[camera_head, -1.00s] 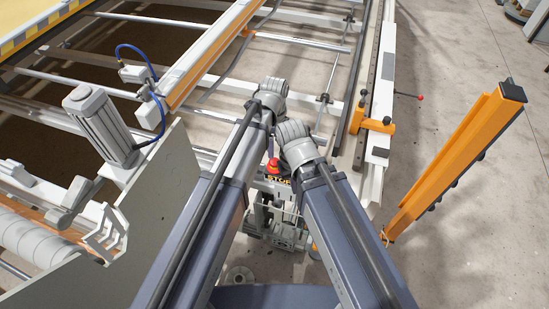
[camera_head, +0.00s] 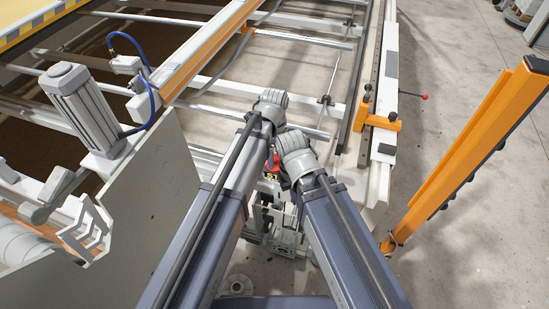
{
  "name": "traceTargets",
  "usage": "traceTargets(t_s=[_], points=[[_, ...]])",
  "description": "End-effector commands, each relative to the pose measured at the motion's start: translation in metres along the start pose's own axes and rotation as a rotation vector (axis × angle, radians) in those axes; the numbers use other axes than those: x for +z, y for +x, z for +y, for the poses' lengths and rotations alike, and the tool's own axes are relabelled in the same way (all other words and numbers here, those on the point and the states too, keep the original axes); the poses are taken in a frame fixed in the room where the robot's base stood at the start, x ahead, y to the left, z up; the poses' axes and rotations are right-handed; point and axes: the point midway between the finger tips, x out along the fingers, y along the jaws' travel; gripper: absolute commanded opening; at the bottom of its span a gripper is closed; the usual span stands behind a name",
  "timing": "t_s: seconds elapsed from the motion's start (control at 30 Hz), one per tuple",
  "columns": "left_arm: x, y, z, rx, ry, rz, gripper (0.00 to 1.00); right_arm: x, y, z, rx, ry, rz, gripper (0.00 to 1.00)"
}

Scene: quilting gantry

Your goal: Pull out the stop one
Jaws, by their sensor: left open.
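The red stop button (camera_head: 275,165) shows only as a small red patch between my two forearms. My left gripper (camera_head: 267,222) is open, below the button in the picture, in the gap between the arms. Its fingertips are small and partly covered, and I cannot tell whether they touch anything. My right gripper cannot be made out behind its forearm and wrist.
The gantry frame (camera_head: 200,52) with rails spans the back. A grey motor (camera_head: 84,108) and a grey side plate (camera_head: 150,205) stand at left. An orange post (camera_head: 475,150) stands at right. A red-tipped lever (camera_head: 412,95) sticks out from the rail.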

Motion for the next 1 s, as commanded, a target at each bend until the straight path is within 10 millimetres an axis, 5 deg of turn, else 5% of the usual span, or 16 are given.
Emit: traceTargets(t_s=[0.2, 0.87, 1.0], points=[[0.0, -0.0008, 0.0, 0.0, 0.0, 0.0, 0.75, 0.0, -0.0008, 0.0001, 0.0, 0.0, 0.0, 0.0], [0.0, -0.0007, 0.0, 0.0, 0.0, 0.0, 0.0, 0.0, -0.0007, 0.0001, 0.0, 0.0, 0.0, 0.0], [0.0, -0.0007, 0.0, 0.0, 0.0, 0.0, 0.0, 0.0, -0.0007, 0.0001, 0.0, 0.0, 0.0, 0.0]])
